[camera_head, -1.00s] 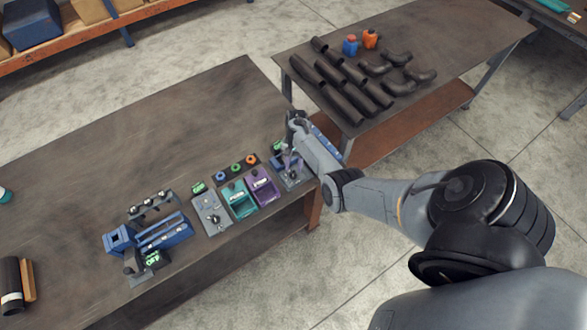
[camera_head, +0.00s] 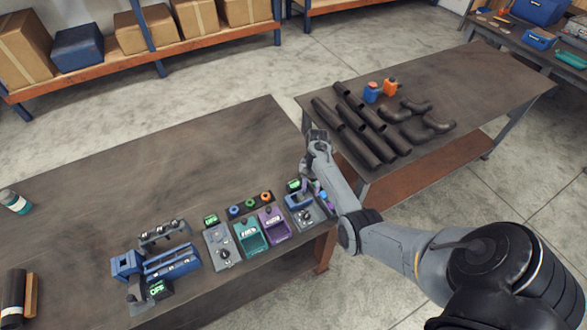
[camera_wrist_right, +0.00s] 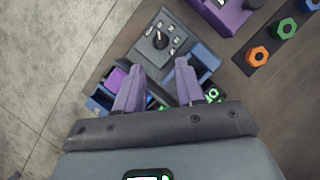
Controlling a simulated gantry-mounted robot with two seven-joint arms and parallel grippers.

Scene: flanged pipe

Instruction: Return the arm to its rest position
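My right arm (camera_head: 390,243) reaches in from the lower right. Its gripper (camera_head: 313,192) hangs over the right end of the row of devices on the near workbench. In the right wrist view the two purple fingers of this gripper (camera_wrist_right: 160,66) are spread apart with nothing between them. Beyond the fingertips lies a grey control box with a black knob (camera_wrist_right: 160,39). Blue parts and a purple piece (camera_wrist_right: 116,79) lie beside and partly behind the fingers. My left gripper is not in view.
The near workbench (camera_head: 120,180) carries a teal device (camera_head: 250,240), a purple device (camera_head: 274,225) and a blue fixture (camera_head: 170,262). A second table (camera_head: 450,85) holds several dark pipes and two small bottles. The near bench's back half is mostly clear.

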